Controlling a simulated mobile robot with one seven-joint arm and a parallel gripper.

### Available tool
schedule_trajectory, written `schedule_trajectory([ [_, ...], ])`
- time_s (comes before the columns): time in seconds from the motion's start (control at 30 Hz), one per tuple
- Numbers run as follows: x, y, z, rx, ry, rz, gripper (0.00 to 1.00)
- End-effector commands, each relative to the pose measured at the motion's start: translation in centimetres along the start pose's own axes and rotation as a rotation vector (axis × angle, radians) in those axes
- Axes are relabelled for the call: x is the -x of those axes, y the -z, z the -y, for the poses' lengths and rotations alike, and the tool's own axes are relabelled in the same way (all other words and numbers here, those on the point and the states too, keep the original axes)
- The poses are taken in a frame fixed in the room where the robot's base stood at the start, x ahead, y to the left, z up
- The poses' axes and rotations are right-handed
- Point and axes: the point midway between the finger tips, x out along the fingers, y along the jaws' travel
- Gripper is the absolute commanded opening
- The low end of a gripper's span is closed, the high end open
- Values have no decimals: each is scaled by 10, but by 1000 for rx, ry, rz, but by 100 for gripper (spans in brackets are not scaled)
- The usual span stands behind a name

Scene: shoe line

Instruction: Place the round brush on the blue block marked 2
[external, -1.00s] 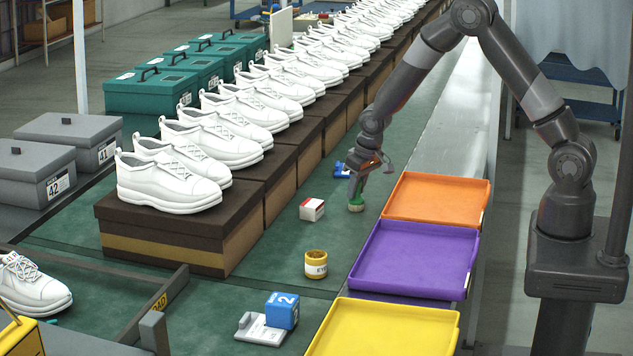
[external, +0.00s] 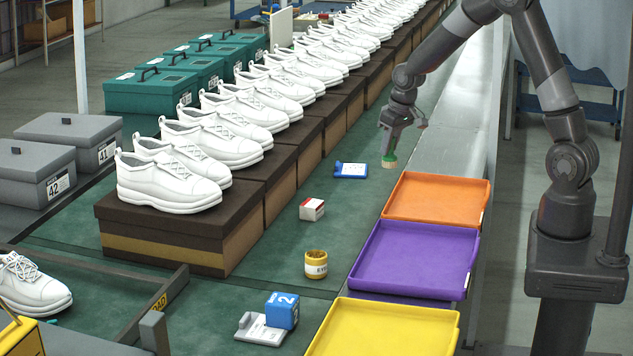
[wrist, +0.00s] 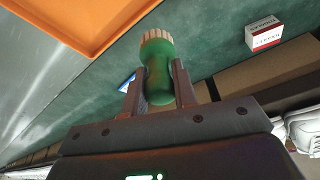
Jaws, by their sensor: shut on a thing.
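My gripper (external: 392,148) is shut on the round brush (external: 389,161), which has a green body and pale bristles pointing down. It holds the brush in the air near the far edge of the orange tray. In the wrist view the brush's green handle (wrist: 160,78) sits between the two fingers (wrist: 158,95).
The orange (external: 437,199), purple (external: 415,259) and yellow (external: 382,328) trays line the belt's right side. A yellow jar (external: 316,264), a red-white box (external: 312,209) and a blue-white item (external: 351,170) lie on the belt. Shoes on brown boxes (external: 170,237) stand left.

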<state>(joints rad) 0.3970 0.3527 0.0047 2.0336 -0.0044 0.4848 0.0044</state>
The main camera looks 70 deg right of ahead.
Motion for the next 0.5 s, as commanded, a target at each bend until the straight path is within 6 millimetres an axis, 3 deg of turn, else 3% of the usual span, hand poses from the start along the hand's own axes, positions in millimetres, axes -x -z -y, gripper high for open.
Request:
schedule_trajectory([
  [0.13, 7, -2, -10, -1, 0, -1, 3],
  [0.3, 8, -1, -7, 9, 3, -1, 3],
  [0.37, 8, 2, 1, 26, 7, -1, 3],
  [0.5, 10, 15, 43, 111, 30, -1, 3],
])
